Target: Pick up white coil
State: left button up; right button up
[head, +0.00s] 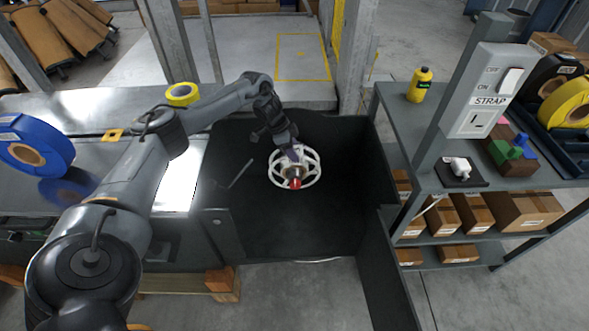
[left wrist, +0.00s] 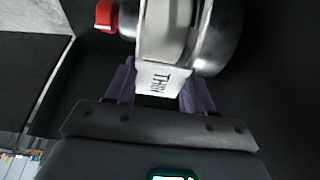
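The white coil (head: 315,167) is a round white spoked ring with a metal hub and a red part at its front edge. It sits in the black-walled bin in the middle of the head view. In the left wrist view its white lettered tab (left wrist: 163,80) and shiny metal part fill the top. My left gripper (head: 292,155) reaches down to the coil from above. Its purple fingers (left wrist: 160,92) stand on both sides of the tab with little or no gap. Whether they press on it is not clear. My right gripper is not in view.
The black bin (head: 250,222) has raised walls around the coil. A grey shelf with a switch box (head: 490,88), yellow bottle (head: 420,84) and cardboard boxes stands right. A blue roll (head: 35,146) and yellow tape roll (head: 182,94) are on the left bench.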

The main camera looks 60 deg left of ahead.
pick_arm(q)
grip_shut()
jog(key=shift+r, duration=0.1)
dwell(0.4)
